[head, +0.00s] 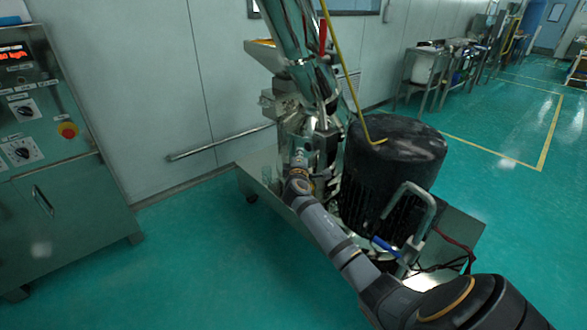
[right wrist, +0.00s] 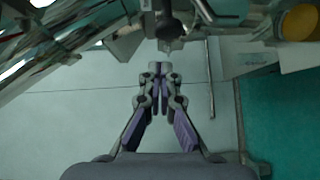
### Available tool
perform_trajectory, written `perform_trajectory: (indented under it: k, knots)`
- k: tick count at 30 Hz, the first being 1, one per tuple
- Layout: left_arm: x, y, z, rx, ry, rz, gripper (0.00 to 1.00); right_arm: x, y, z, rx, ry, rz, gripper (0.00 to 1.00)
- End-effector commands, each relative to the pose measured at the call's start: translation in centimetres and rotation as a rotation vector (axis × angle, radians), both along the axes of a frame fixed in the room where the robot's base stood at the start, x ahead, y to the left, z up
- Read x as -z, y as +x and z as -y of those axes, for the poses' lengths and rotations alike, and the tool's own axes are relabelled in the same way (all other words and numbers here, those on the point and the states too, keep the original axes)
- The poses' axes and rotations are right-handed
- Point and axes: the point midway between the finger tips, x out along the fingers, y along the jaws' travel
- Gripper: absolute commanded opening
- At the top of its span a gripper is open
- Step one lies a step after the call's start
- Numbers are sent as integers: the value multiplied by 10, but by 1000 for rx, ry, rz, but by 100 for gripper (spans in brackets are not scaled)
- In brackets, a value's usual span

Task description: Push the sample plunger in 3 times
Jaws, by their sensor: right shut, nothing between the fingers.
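My right arm reaches from the lower right of the head view to the metal machine, and its gripper (head: 299,160) is beside the machine's metal body (head: 292,112). In the right wrist view the gripper (right wrist: 160,69) is shut and empty, its fingertips together. A dark round part with a small pale tip, which looks like the sample plunger (right wrist: 168,29), is just beyond the fingertips. I cannot tell whether they touch it. In the head view I cannot make out the plunger clearly. My left gripper is in neither view.
A large black motor (head: 397,150) stands right of the gripper, with a bent metal handle (head: 424,212) near my forearm. A control cabinet (head: 60,135) stands at the left. A wall rail (head: 215,143) runs behind. The green floor (head: 215,270) is clear at front left.

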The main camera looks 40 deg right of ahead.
Motion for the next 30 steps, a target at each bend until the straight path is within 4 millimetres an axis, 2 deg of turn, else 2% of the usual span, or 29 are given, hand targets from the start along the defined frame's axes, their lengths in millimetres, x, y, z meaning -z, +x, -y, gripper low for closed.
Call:
perform_trajectory:
  k: [2,4,9,12,19,30]
  knots:
    - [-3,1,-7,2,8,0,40,-1,-13,-10,-1,1,-1,0]
    - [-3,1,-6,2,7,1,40,-1,-24,-19,-1,0,-1,0]
    - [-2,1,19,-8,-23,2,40,-3,-47,-39,-2,1,-1,0]
    - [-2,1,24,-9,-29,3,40,-3,-56,-46,-1,0,-1,0]
    - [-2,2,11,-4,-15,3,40,-5,-62,-51,0,0,0,0]
    - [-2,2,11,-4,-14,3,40,-5,-62,-51,0,0,0,0]
